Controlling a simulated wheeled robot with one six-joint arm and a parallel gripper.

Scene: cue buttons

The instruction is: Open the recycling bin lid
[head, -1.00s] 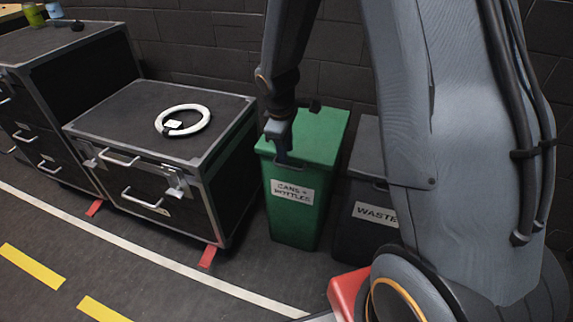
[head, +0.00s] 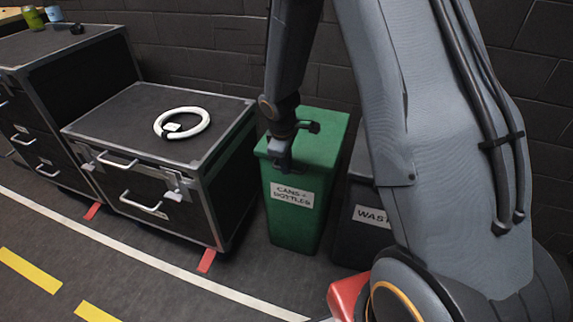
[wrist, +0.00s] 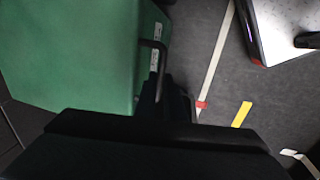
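The recycling bin (head: 292,228) is green, with a white "CANS + BOTTLES" label, and stands right of a black case in the head view. Its green lid (head: 325,132) lies flat and closed on top. My gripper (head: 281,163) is at the front edge of the lid, pointing down. In the wrist view the lid (wrist: 75,50) fills the upper left, and a dark loop handle (wrist: 160,46) sticks out from its edge. The dark fingers of my gripper (wrist: 160,98) are close at the handle's end. I cannot tell whether they touch or enclose it.
A dark "WASTE" bin (head: 352,225) stands close on the right, partly hidden by my arm. A black case (head: 165,125) with a white ring (head: 182,123) on top stands on the left. A brick wall is behind. The floor in front is clear.

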